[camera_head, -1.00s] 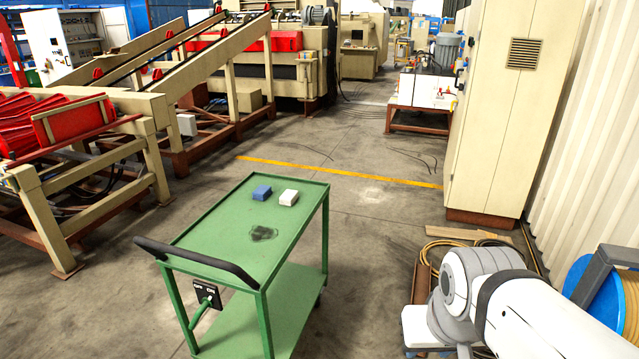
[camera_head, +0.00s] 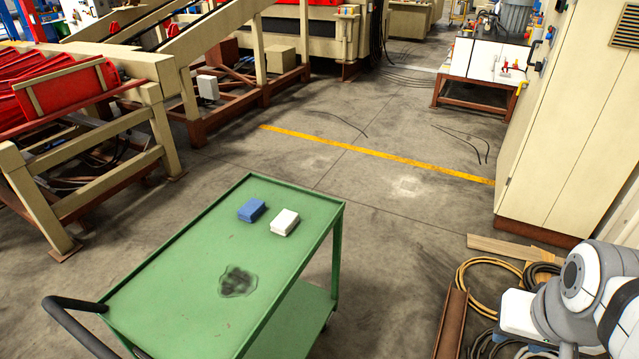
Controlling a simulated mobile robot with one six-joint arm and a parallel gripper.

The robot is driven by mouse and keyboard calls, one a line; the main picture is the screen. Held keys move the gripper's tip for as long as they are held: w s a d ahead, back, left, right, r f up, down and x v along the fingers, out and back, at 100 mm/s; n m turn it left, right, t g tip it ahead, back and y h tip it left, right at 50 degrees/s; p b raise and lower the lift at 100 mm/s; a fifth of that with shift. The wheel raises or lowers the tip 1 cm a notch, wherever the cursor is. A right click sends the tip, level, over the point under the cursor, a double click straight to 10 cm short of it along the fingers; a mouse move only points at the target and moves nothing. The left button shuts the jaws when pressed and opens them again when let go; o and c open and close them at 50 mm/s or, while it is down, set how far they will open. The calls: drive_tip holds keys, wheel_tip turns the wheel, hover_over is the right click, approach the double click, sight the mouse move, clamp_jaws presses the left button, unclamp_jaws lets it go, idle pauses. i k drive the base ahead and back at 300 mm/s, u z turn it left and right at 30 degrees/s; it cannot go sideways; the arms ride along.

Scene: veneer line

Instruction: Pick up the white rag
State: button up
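The white rag (camera_head: 285,222) is a small folded block lying on the top shelf of a green cart (camera_head: 187,283), near its far right corner. A blue rag or block (camera_head: 252,210) lies just to its left, with a narrow gap between them. My arm is at the lower right, well to the right of the cart. My gripper itself does not show, so I cannot see its fingers.
A dark wet stain (camera_head: 238,281) is on the cart top. The cart's black handle (camera_head: 75,322) is at the lower left. Coiled hoses (camera_head: 484,285) and a rusty beam (camera_head: 451,325) lie on the floor right of the cart. A beige cabinet (camera_head: 570,120) stands at right. The floor beyond the cart is mostly clear.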

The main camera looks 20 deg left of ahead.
sight(285, 222)
drive_tip(key=u, duration=0.55)
drive_tip(key=i, duration=1.15)
drive_tip(key=u, duration=0.65)
drive_tip(key=k, duration=0.85)
drive_tip(key=u, duration=0.2)
drive_tip(key=i, duration=0.85)
drive_tip(key=z, duration=0.05)
